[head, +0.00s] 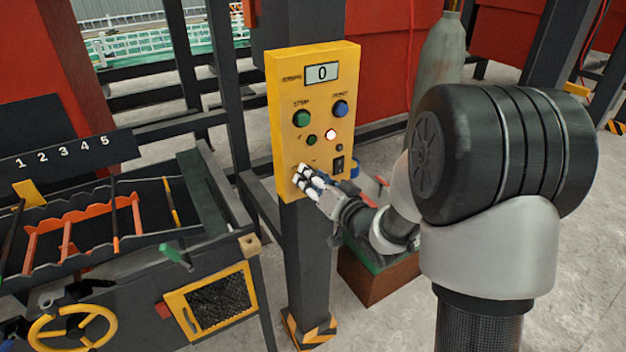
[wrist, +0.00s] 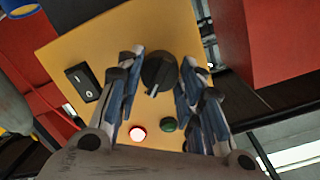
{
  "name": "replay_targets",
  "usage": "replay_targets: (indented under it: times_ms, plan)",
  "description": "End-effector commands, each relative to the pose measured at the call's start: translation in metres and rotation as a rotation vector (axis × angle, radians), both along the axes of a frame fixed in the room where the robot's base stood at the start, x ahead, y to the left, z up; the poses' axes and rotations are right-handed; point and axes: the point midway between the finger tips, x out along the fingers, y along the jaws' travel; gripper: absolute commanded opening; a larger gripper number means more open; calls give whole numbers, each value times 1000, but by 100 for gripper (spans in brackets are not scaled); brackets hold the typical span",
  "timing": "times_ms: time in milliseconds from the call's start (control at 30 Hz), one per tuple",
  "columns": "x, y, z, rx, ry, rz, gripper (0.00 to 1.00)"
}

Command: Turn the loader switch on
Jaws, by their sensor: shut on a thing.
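A yellow control panel (head: 290,100) stands on a dark post. In the wrist view, a black rotary knob (wrist: 158,72) with a pale pointer mark sits on the panel (wrist: 90,40). My gripper (head: 304,176) is at the panel's lower left in the head view and hides the knob there. In the wrist view, my gripper (wrist: 160,68) has its fingers on both sides of the knob, shut on it. A black rocker switch (head: 339,163) is to the right of my gripper; it also shows in the wrist view (wrist: 83,82). No readable label tells which one is the loader switch.
The panel has a display (head: 321,73) reading 0, a green button (head: 302,118), a blue button (head: 340,108), a dark green lamp (head: 312,140) and a brightly lit lamp (head: 331,134). A machine with a yellow handwheel (head: 72,315) stands left. A grey cylinder (head: 438,60) stands behind.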

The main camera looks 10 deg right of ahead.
Motion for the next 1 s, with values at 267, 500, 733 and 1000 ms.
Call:
replay_targets:
  times_ms: [267,500,733,1000]
  plan:
    - [0,0,1,-1,-2,1,47]
    - [0,0,0,-2,-1,1,55]
    - [-3,-1,1,-2,-1,0,55]
    - [-41,-15,5,-2,-1,-3,55]
